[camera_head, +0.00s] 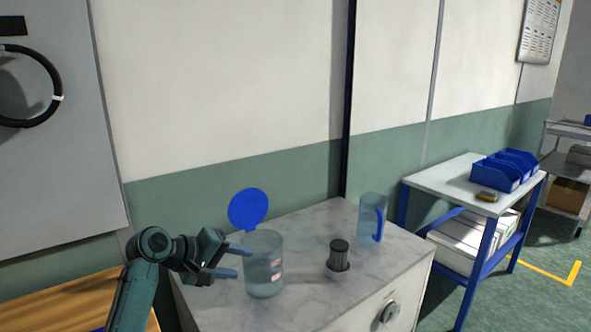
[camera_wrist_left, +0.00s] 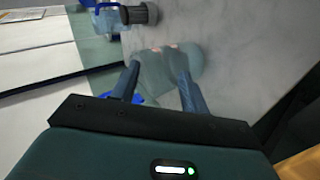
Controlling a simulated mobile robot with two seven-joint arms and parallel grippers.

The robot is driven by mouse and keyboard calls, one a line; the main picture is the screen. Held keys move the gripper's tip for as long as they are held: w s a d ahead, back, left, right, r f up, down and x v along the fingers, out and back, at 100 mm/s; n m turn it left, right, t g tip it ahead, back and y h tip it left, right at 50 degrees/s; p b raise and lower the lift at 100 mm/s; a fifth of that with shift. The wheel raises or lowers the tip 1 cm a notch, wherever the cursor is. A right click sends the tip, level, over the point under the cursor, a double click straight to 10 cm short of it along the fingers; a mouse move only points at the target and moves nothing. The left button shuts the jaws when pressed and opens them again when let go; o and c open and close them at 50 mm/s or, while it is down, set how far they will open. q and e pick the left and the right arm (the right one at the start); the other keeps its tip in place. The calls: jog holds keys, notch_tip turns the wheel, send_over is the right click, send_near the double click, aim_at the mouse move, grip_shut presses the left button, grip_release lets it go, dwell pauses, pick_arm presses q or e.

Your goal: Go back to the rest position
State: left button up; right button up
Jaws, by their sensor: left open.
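My left gripper (camera_head: 234,261) is open, at the left side of a clear container (camera_head: 264,270) with a raised round blue lid (camera_head: 249,209). In the left wrist view the two fingers of the left gripper (camera_wrist_left: 158,80) are spread apart, with the clear container (camera_wrist_left: 190,62) just beyond them. I cannot tell whether they touch it. The container stands upright on a marble-topped cabinet (camera_head: 305,222). My right gripper is not in view.
A dark ribbed cylinder in a pale cup (camera_head: 339,258) and a clear jug with a blue handle (camera_head: 370,218) stand to the right on the cabinet. A blue-framed cart (camera_head: 440,179) holds blue bins (camera_head: 500,172). A wooden surface (camera_head: 55,301) is at lower left.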

pick_arm(q)
jog(key=s+f+y, duration=0.1)
jog(key=s+f, duration=0.2)
jog(key=f, duration=0.1)
jog(key=s+a+f+m+g+y, duration=0.1)
jog(key=s+f, duration=0.2)
jog(key=s, duration=0.1)
jog(key=s+a+f+m+y, duration=0.1)
jog(key=s+f, duration=0.3)
jog(key=shift+s+f, duration=0.15)
jog(key=shift+f, duration=0.2)
jog(key=s+a+f+m+g+y, duration=0.1)
jog(key=s+a+f+m+y, duration=0.1)
jog(key=s, duration=0.7)
jog(key=s+a+f+m+g+y, duration=0.1)
jog(key=s+a+m, duration=0.1)
jog(key=s, duration=0.8)
jog(key=s+a+f+m+g+y, duration=0.1)
jog(key=s+a+f+m+y, duration=0.1)
jog(key=s, duration=0.7)
jog(key=w+d+f+t+h, duration=0.3)
jog(key=w+d+f+t, duration=0.2)
jog(key=w+d+t, duration=0.1)
jog(key=shift+w+d+f+m+t, duration=0.35)
jog(key=shift+d+f+m+t, duration=0.05)
jog(key=shift+d+t, duration=0.2)
